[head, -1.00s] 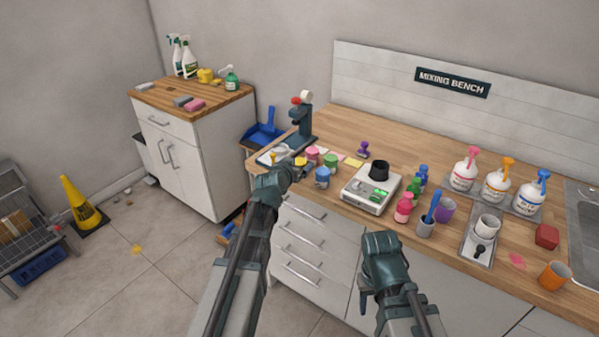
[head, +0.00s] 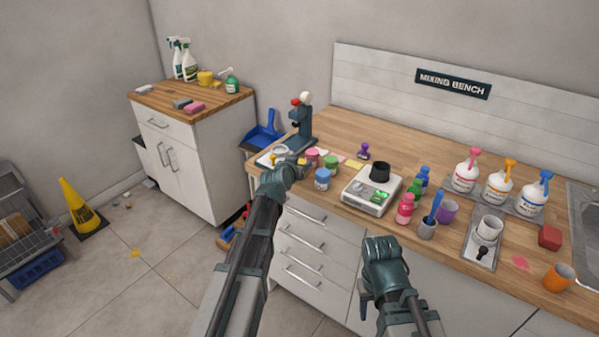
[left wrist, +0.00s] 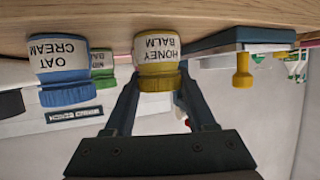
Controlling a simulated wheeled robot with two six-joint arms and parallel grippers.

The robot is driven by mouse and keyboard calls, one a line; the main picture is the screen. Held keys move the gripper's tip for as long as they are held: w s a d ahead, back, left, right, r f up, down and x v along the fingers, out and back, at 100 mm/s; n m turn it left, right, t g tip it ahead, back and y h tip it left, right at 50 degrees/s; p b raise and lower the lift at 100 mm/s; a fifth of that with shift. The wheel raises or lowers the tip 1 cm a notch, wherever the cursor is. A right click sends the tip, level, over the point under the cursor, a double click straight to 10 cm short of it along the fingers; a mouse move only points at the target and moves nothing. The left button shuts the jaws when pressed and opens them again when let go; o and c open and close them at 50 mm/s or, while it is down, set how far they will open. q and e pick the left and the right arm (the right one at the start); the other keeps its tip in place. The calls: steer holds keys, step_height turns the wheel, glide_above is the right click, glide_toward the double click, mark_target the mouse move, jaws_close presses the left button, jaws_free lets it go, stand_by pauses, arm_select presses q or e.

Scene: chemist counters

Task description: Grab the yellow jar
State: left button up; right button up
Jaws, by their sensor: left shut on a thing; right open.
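The yellow jar (left wrist: 157,55), labelled "Honey Balm", is between the two fingers of my left gripper (left wrist: 160,88) in the left wrist view, which is upside down. The fingers are shut on it, and its base appears to be at the wooden bench top. In the head view my left gripper (head: 291,164) is at the bench's front left edge and hides most of the jar. My right gripper (head: 378,245) is in front of the drawers, low and away from the jars; its fingers are mostly hidden.
A blue "Oat Cream" jar (left wrist: 63,70) stands close beside the yellow one, with a green jar (head: 331,162) and pink jar (head: 312,155) behind. A press (head: 301,125) stands on the left end of the bench (head: 400,150). A scale (head: 369,197) is to the right.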

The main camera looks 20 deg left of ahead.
arm_select(q)
steer(key=shift+r, duration=0.1)
step_height(320, 180, up, 10)
steer(key=p, duration=1)
